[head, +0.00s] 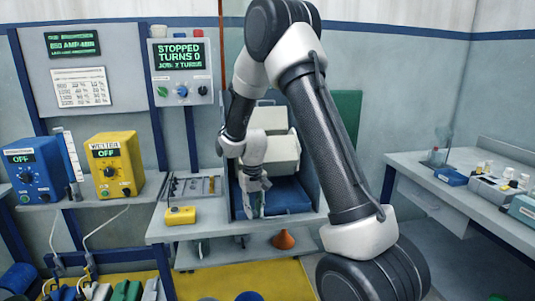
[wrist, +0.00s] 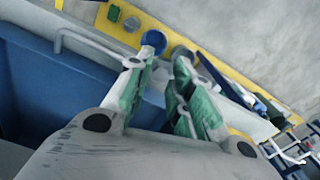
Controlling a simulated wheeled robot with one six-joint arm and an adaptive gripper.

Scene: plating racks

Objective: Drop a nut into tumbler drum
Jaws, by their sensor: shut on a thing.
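The tumbler drum (head: 283,150) is a cream, flat-sided body in a frame at the middle of the head view, above a blue tray (head: 287,198). My gripper (head: 250,200) points down in front of the drum's left part, over the tray's left side. In the wrist view its green-padded fingers (wrist: 157,88) are close together. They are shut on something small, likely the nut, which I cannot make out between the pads. My arm and gripper hide part of the drum, and I cannot tell whether it has an opening facing me.
A panel (head: 181,70) reads STOPPED, TURNS 0. A small yellow box (head: 180,215) stands on the bench left of the tray. Blue (head: 35,170) and yellow (head: 114,165) OFF units stand further left. An orange funnel (head: 284,239) is below. A side table (head: 420,172) is at right.

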